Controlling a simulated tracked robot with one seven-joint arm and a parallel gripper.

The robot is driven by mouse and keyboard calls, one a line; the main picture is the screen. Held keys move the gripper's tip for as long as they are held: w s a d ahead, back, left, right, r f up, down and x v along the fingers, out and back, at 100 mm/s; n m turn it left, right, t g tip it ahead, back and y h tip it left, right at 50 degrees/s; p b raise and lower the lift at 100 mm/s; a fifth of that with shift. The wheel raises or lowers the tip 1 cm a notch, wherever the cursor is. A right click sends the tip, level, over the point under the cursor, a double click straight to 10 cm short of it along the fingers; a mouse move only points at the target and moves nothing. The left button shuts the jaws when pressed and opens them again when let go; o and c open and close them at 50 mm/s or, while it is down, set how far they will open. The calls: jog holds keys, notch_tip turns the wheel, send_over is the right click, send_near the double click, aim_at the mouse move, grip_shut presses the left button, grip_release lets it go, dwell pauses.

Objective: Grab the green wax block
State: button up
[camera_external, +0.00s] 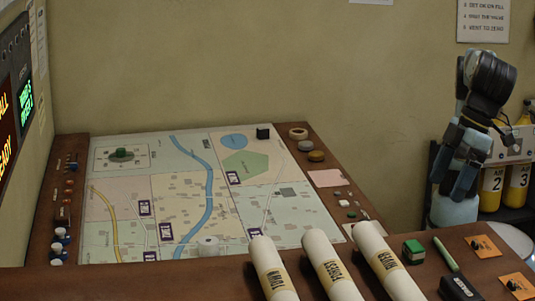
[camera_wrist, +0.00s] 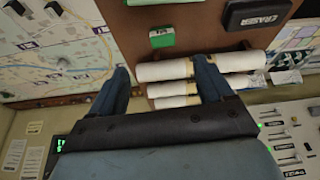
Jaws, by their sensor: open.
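The green wax block (camera_external: 413,250) lies on the brown wooden front ledge, to the right of the paper rolls. It is a small box with a pale band on its side. In the wrist view the green block (camera_wrist: 162,37) lies on the brown wood, beyond the fingertips and roughly between them. My gripper (camera_wrist: 161,68) is open and empty, its two blue fingers spread apart and not touching the block. In the external view my arm is at the far right, away from the block; its fingers are hard to make out there.
Three white paper rolls (camera_external: 331,265) lie left of the block; they also appear between the fingers in the wrist view (camera_wrist: 172,87). A black eraser (camera_external: 460,287) and a green stick (camera_external: 446,254) lie to the right. A map (camera_external: 270,205) covers the console's middle. Yellow bottles (camera_external: 492,183) stand behind.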

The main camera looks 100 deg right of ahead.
send_over(416, 245)
jog(key=s, duration=0.3)
jog(key=f, duration=0.7)
jog(key=shift+d+f, duration=0.35)
jog(key=shift+f, duration=0.05)
jog(key=shift+w+a+x, duration=0.1)
jog(key=shift+w+x, duration=0.05)
jog(key=shift+x, duration=1.15)
jog(key=shift+w+a+x, duration=0.1)
jog(key=shift+w+x, duration=0.05)
jog(key=shift+x, duration=1.2)
jog(key=shift+r, duration=0.2)
jog(key=c, duration=1.1)
jog(key=shift+o, duration=0.2)
jog(key=shift+r, duration=0.1)
